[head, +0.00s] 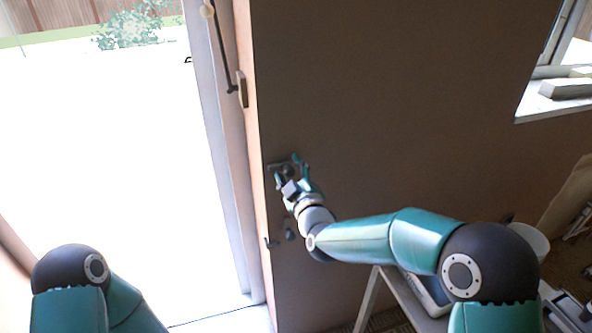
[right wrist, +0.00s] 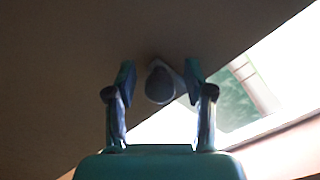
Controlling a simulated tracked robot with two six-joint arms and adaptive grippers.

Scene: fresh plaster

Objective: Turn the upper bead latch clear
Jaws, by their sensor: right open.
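A small dark latch-like fitting (head: 279,166) sits on the brown panel close to its left edge. My right gripper (head: 294,170) is at this fitting and partly covers it. In the right wrist view my right gripper (right wrist: 160,80) is open, with one finger on each side of a rounded dark knob (right wrist: 159,86). A gap shows between the knob and the left finger; whether the right finger touches it I cannot tell. A second dark fitting (head: 271,243) sits lower on the same edge. My left gripper is out of view; only part of my left arm shows.
A bright doorway opens left of the brown panel (head: 400,90). A small dark knob (head: 290,234) is below my right gripper. A trestle (head: 368,300) stands lower right.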

